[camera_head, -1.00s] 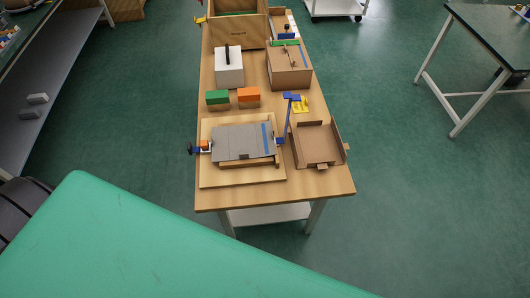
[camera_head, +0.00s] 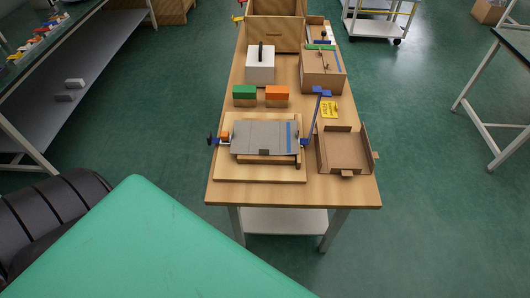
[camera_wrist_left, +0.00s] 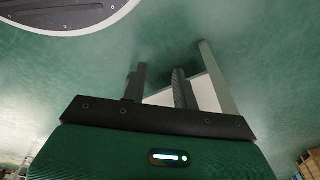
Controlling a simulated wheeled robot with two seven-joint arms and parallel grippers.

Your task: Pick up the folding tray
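A brown tray (camera_head: 345,150) with low walls and tabs at its edges, probably the folding tray, lies at the right front of the wooden table (camera_head: 225,192). It looks open at the top and empty. To its left, a grey hinged panel (camera_head: 262,137) with a blue stripe lies on a pale wooden board (camera_head: 230,172). My left gripper (camera_wrist_left: 158,82) shows only in the left wrist view. Its dark fingers stand apart over the green floor, with nothing clearly held. A pale shape shows behind them. My right gripper is in neither view.
Green (camera_head: 244,92) and orange (camera_head: 277,93) blocks, a white box (camera_head: 260,69) and a brown box (camera_head: 322,75) stand behind the board.

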